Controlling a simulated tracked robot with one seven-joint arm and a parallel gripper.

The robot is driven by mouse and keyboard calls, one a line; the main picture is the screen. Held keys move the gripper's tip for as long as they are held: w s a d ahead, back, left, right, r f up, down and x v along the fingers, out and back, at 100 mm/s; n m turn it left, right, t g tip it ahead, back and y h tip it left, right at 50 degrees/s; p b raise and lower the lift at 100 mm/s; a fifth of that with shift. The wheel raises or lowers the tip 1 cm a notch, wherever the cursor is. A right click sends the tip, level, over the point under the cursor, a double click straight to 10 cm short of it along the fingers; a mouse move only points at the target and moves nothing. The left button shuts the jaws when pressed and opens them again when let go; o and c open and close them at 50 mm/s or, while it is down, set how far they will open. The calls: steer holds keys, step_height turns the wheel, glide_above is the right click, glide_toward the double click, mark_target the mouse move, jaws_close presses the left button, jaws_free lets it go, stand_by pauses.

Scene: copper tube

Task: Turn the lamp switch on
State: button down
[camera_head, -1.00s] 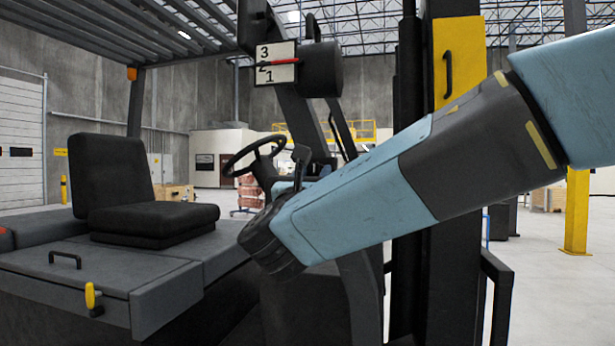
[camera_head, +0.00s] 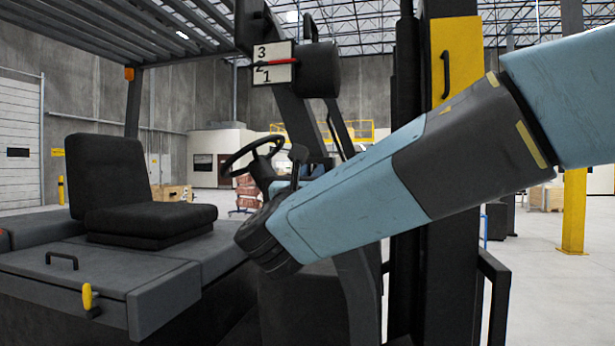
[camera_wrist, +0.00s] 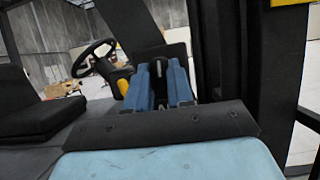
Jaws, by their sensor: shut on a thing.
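My gripper (camera_wrist: 164,85) shows two blue fingers in the wrist view, close together on either side of a dark piece (camera_wrist: 159,62). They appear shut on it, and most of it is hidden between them. In the head view my forearm hides much of the gripper. A black lever with a dark knob (camera_head: 298,154) stands just there, beside the steering wheel (camera_head: 254,157). It appears to be the held piece, though its lower part is hidden. I cannot tell from the frames whether this lever is the lamp switch. No lit lamp is clear.
The forklift's black seat (camera_head: 108,175) is at the left, with a yellow-handled lever (camera_head: 88,297) on its side. A dial plate (camera_head: 273,63) numbered 1 to 3 with a red pointer hangs above. The dark mast (camera_head: 407,80) stands close behind my arm.

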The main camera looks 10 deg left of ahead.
steer(key=m+g+h, duration=0.1)
steer(key=m+h, duration=0.1)
steer(key=m, duration=0.3)
steer(key=m+g+h, duration=0.1)
steer(key=m+h, duration=0.1)
steer(key=m, duration=0.3)
steer(key=m+g+h, duration=0.2)
steer(key=m, duration=0.3)
steer(key=shift+m, duration=0.7)
steer(key=c, duration=1.1)
jaws_free()
steer(key=v, duration=1.4)
steer(key=shift+w+f, duration=0.1)
